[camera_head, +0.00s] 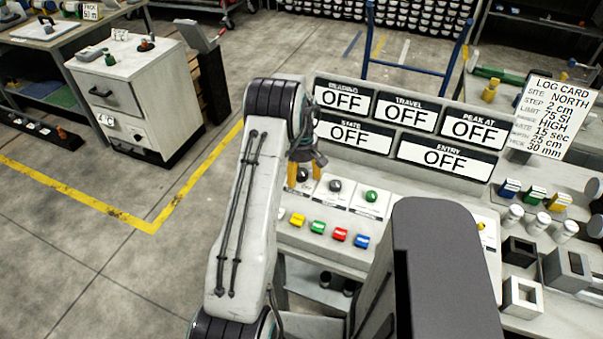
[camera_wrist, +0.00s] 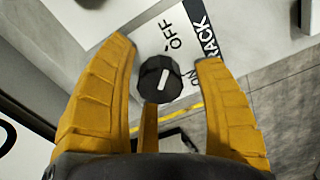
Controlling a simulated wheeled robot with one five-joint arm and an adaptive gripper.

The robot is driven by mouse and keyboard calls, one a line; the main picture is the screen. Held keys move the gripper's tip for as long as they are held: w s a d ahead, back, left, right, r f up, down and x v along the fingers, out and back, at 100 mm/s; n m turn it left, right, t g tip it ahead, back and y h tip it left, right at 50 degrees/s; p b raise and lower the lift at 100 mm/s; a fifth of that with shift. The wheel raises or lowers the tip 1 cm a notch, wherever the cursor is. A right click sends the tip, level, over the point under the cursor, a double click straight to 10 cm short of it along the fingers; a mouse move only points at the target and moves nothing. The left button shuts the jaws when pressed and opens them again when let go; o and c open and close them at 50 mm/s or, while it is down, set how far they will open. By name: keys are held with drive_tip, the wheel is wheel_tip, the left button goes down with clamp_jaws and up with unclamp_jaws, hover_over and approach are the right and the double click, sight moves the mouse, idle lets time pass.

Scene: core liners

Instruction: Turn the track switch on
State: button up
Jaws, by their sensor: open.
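The track switch is a black faceted knob (camera_wrist: 160,78) with a white pointer line, on a white panel labelled OFF, ON and TRACK in the wrist view. Its line points up toward the OFF mark. My gripper (camera_wrist: 166,58) is open, with its yellow fingers to the left and right of the knob and visible gaps on both sides. I cannot tell the height of the fingertips above the panel.
A dark knob (camera_head: 335,186) and a green knob (camera_head: 371,197) sit right of my gripper. Several coloured buttons (camera_head: 318,227) lie in front. Display signs (camera_head: 402,114) behind all read OFF. A log card (camera_head: 548,115) stands at the right. Floor left of the console is clear.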

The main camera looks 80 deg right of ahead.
drive_tip(key=shift+o, duration=0.2)
drive_tip(key=c, duration=1.2)
drive_tip(key=shift+c, duration=0.2)
drive_tip(key=shift+f+m, duration=0.1)
drive_tip(key=shift+m, duration=0.2)
drive_tip(key=m+b, duration=0.2)
drive_tip(key=shift+f+m, duration=0.1)
drive_tip(key=shift+m, duration=0.3)
drive_tip(key=m+b, duration=0.2)
drive_tip(key=m, duration=0.3)
drive_tip(key=shift+m, duration=0.3)
drive_tip(key=m+b, duration=0.1)
drive_tip(key=m, duration=0.3)
drive_tip(key=shift+a, duration=0.1)
drive_tip(key=shift+m, duration=2.4)
